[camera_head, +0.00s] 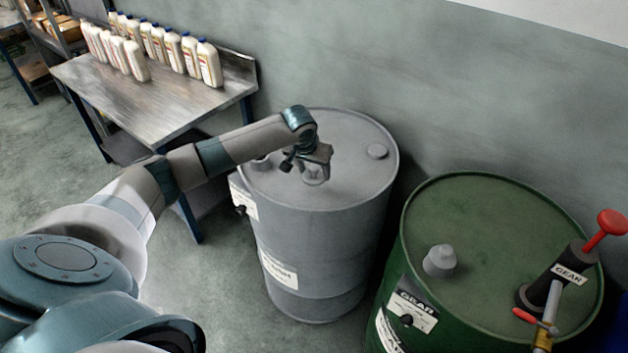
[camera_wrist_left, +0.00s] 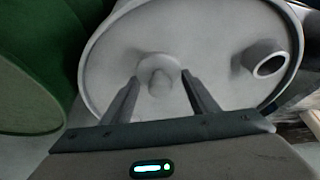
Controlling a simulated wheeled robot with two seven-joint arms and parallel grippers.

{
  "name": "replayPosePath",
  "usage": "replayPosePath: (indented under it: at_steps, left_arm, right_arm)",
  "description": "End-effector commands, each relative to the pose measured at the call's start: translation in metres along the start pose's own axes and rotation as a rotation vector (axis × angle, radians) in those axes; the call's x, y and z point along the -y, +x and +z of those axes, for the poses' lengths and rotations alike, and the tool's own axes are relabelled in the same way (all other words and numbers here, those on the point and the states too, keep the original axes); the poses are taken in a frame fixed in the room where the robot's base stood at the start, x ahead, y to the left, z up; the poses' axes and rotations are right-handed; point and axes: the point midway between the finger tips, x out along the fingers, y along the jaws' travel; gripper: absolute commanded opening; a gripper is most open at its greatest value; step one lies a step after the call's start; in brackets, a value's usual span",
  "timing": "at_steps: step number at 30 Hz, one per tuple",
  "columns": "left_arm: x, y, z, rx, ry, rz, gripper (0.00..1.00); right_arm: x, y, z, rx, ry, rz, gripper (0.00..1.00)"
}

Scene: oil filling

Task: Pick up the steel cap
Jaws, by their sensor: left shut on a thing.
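The steel cap (camera_wrist_left: 160,80) is light grey, with a wide round base and a narrower knob. In the left wrist view it sits between the two dark fingers of my left gripper (camera_wrist_left: 161,98). In the head view my left gripper (camera_head: 316,172) points down over the top of the grey drum (camera_head: 340,190) and is shut on the cap. The fingers partly hide the cap there. I cannot tell whether the cap touches the drum top. The grey drum's pale top (camera_wrist_left: 215,35) fills much of the wrist view. My right gripper is not in view.
A green drum (camera_head: 480,215) stands to the right, with a grey fitting (camera_head: 440,260) and a red-handled pump (camera_head: 565,270). A table (camera_head: 150,100) holds several bottles.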

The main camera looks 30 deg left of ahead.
Motion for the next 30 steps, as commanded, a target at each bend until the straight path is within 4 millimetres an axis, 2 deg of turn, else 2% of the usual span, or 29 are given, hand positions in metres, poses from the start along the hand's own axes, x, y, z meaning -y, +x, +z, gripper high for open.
replayPosePath:
  at_steps: [1,6,16,22,30]
  left_arm:
    - [-0.008,-0.002,-0.005,-0.006,0.001,0.005,0.24]
    - [-0.040,-0.015,-0.024,-0.005,0.001,0.006,0.24]
    - [-0.091,-0.040,-0.056,-0.004,0.000,0.003,0.24]
    - [-0.106,-0.048,-0.066,-0.002,-0.001,0.002,0.24]
    - [-0.109,-0.051,-0.068,0.000,-0.001,0.000,0.24]
  right_arm:
    - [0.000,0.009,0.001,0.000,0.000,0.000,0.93]
    - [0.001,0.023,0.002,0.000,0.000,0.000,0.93]
    - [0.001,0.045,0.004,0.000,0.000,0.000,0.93]
    - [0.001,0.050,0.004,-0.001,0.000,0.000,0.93]
    - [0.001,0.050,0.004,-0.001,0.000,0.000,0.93]
